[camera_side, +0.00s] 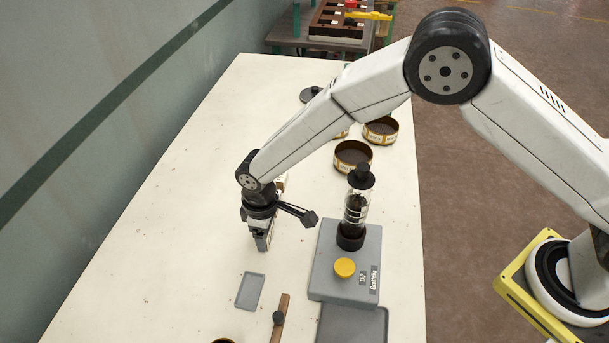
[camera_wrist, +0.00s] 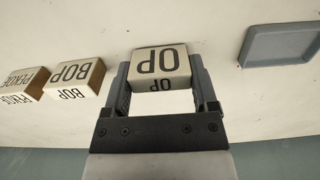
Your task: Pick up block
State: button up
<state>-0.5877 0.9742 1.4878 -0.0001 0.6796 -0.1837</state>
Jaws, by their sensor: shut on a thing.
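A cream block marked "OP" (camera_wrist: 160,62) sits between the two fingers of my gripper (camera_wrist: 160,88) in the wrist view. The fingers press on its left and right sides. In the side view my gripper (camera_side: 263,238) points down, low over the white table, left of the grey device. The block is mostly hidden there by the fingers. I cannot tell whether it touches the table. A block marked "BOP" (camera_wrist: 75,78) and one marked "PEKOE" (camera_wrist: 24,83) stand to the left in the wrist view.
A grey device with a glass cylinder and yellow button (camera_side: 344,267) stands to the right. A small grey tray (camera_side: 250,291) lies in front, also seen in the wrist view (camera_wrist: 280,45). Round tins (camera_side: 353,155) stand behind.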

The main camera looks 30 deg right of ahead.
notch_tip(320, 180, up, 10)
jog(key=shift+f, duration=0.1)
dwell(0.4)
dwell(0.5)
jog(key=s+r, duration=0.2)
jog(key=s, duration=0.8)
jog(key=s+r, duration=0.2)
jog(key=s, duration=0.7)
jog(key=w+a+f, duration=0.2)
jog(key=w+f, duration=0.1)
jog(key=w+a+f, duration=0.2)
jog(key=w+a, duration=0.1)
jog(key=w+a+f, duration=0.2)
jog(key=w+f, duration=0.1)
jog(key=shift+w+a+f, duration=0.25)
jog(key=shift+a+f, duration=0.05)
jog(key=shift+f, duration=0.05)
jog(key=shift+w+a+f, duration=0.3)
jog(key=shift+w+f, duration=0.05)
jog(key=shift+f, duration=0.15)
